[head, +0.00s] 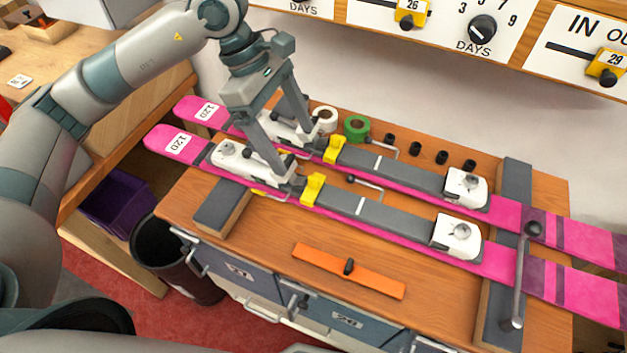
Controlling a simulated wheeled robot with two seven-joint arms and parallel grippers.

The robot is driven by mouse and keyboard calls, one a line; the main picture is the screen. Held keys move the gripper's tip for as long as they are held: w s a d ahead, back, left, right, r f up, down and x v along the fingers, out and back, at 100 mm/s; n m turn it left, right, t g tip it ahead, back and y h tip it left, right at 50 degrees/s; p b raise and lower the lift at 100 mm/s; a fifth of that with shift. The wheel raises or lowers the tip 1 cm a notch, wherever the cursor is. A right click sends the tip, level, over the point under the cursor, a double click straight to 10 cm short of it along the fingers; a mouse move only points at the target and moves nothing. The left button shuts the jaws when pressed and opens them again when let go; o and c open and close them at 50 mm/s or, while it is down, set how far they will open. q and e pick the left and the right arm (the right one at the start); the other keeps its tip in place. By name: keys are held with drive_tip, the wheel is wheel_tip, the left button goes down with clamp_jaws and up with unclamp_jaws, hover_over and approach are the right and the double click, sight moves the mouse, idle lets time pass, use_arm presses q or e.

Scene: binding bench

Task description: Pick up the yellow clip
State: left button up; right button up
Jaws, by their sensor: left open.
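Two pink skis lie side by side across the wooden bench. A yellow clip-like piece (313,188) sits on the nearer ski, and a similar one (334,149) sits on the farther ski. A bit of yellow (262,189) also shows at the near edge of the nearer ski, mostly hidden; I cannot tell which of these is the clip. My left gripper (292,152) reaches down over the skis, beside the white bindings and left of the yellow pieces. Its two fingers are apart and I see nothing held between them. My right gripper is not in view.
White bindings (458,237) stand up from the skis. A clamp lever (520,275) crosses them at right. White (325,118) and green (356,127) tape rolls stand behind. An orange bar (348,271) lies in front. A dark bin (172,257) stands left of the bench.

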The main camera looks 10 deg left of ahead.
use_arm(q)
drive_tip(key=p, duration=0.2)
hover_over(313, 178)
drive_tip(key=a, duration=0.3)
drive_tip(key=f, duration=0.4)
drive_tip(key=shift+w+d+f, duration=0.15)
drive_tip(key=shift+d+f, duration=0.1)
drive_tip(key=shift+f, duration=0.15)
drive_tip(key=shift+d+f, duration=0.15)
drive_tip(key=shift+f, duration=0.3)
drive_tip(key=shift+d+f+p, duration=0.45)
drive_tip(key=shift+f+p, duration=0.15)
drive_tip(key=shift+p, duration=0.25)
drive_tip(key=p+x, duration=0.1)
drive_tip(key=x, duration=0.2)
drive_tip(key=shift+r, duration=0.1)
drive_tip(key=shift+d+f+p, duration=0.1)
drive_tip(key=shift+f+p, duration=0.2)
drive_tip(key=shift+f, duration=0.1)
drive_tip(key=c, duration=1.1)
